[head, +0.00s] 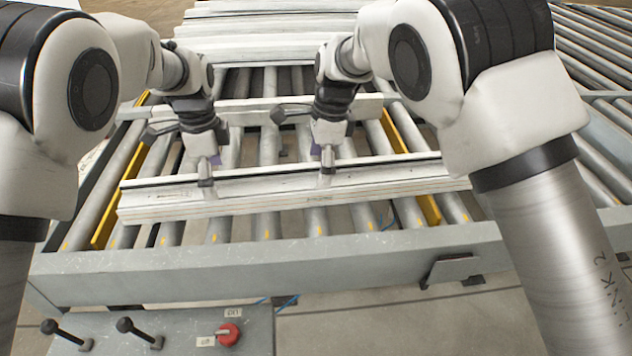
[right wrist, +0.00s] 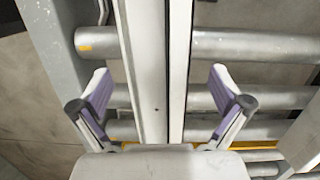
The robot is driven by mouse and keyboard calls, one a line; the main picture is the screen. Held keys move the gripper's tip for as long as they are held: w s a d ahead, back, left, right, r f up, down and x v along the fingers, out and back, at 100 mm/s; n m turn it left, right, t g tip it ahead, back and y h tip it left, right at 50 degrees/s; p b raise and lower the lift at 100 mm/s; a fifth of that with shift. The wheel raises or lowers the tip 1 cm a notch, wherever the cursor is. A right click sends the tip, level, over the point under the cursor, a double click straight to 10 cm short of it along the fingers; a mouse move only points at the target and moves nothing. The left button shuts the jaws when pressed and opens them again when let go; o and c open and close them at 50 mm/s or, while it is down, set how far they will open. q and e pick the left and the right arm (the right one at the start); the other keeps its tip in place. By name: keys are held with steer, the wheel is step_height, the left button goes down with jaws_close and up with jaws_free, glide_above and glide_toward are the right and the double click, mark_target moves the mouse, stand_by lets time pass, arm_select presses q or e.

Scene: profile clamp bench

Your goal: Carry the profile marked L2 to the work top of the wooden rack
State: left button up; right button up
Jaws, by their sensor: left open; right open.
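A long pale profile (head: 260,195) lies across the rollers in the head view; any L2 marking on it is too small to read. My left gripper (head: 205,172) is over its left part, and my right gripper (head: 327,160) is over its middle. Both point down and are open. In the right wrist view, a pale profile with a dark lengthwise groove (right wrist: 145,70) runs between the spread fingers of my right gripper (right wrist: 160,95), with gaps on both sides. I cannot make out the wooden rack.
A second pale rail (head: 260,112) crosses the roller bed behind the grippers. Several long pale pieces (head: 260,40) lie at the back. Yellow strips (head: 425,205) flank the rollers. A grey front beam (head: 260,270) and a panel with levers and a red knob (head: 228,334) are nearest.

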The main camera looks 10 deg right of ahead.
arm_select(q)
steer(key=f, duration=0.3)
steer(key=shift+s+f, duration=0.2)
steer(key=shift+s, duration=0.1)
arm_select(e)
steer(key=f, duration=0.3)
steer(key=shift+s+a+f, duration=0.15)
steer(key=shift+s+a, duration=0.15)
arm_select(q)
steer(key=shift+w+f, duration=0.1)
steer(key=shift+f, duration=0.05)
arm_select(e)
steer(key=shift+w+f, duration=0.1)
steer(key=shift+f, duration=0.05)
arm_select(q)
steer(key=shift+c, duration=0.4)
arm_select(e)
steer(key=shift+c, duration=0.4)
arm_select(q)
steer(key=c, duration=1.8)
arm_select(e)
steer(key=c, duration=1.8)
